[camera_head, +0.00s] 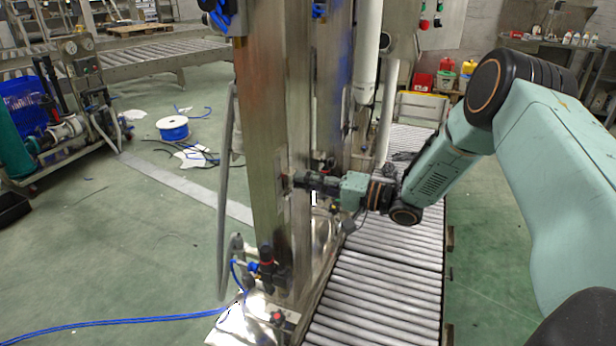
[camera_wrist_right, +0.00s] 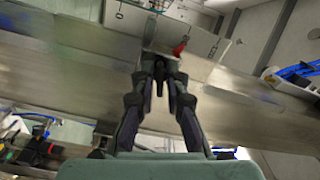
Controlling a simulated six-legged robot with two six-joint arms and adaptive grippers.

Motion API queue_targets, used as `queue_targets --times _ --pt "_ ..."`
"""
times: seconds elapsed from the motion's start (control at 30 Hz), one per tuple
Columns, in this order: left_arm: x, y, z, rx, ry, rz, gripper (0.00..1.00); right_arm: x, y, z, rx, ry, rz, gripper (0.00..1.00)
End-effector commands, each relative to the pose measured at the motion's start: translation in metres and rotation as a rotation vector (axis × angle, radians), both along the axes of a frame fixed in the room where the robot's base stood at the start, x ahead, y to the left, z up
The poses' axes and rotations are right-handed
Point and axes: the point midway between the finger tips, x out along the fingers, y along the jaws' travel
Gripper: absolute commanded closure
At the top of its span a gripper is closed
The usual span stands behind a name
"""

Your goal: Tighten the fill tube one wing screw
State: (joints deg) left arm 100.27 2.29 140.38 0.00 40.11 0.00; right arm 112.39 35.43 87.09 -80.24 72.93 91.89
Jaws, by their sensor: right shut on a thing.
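My right gripper (camera_head: 298,180) reaches in from the right to the steel column (camera_head: 262,120). Its fingertips are at a small plate on the column's face. The right wrist view shows the gripper (camera_wrist_right: 161,62) from behind, with its two dark fingers converging and closed at the tips. A small dark part (camera_wrist_right: 160,78), which seems to be the wing screw, sits between the fingertips. The fingers hide most of it, so its turn angle cannot be told. A white vertical tube (camera_head: 367,55) hangs behind the column. My left gripper is not in view.
A roller conveyor (camera_head: 385,285) runs below my right arm. A blue cable spool (camera_head: 173,128) stands on the green floor, which is mostly open at left.

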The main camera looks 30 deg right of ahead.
Motion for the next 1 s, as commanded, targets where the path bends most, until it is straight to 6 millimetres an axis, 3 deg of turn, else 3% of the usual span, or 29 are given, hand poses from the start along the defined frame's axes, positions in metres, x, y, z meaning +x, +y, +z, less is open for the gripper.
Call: queue_targets --times 0.8,0.83,1.0 --pt "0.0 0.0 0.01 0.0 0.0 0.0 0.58 0.0 0.001 0.0 0.18 0.159 0.003 1.0" --pt "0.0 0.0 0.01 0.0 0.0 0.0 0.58 0.0 0.001 0.0 0.18 0.159 0.002 0.85" --pt "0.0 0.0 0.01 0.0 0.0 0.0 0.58 0.0 0.001 0.0 0.179 0.159 0.002 0.7"
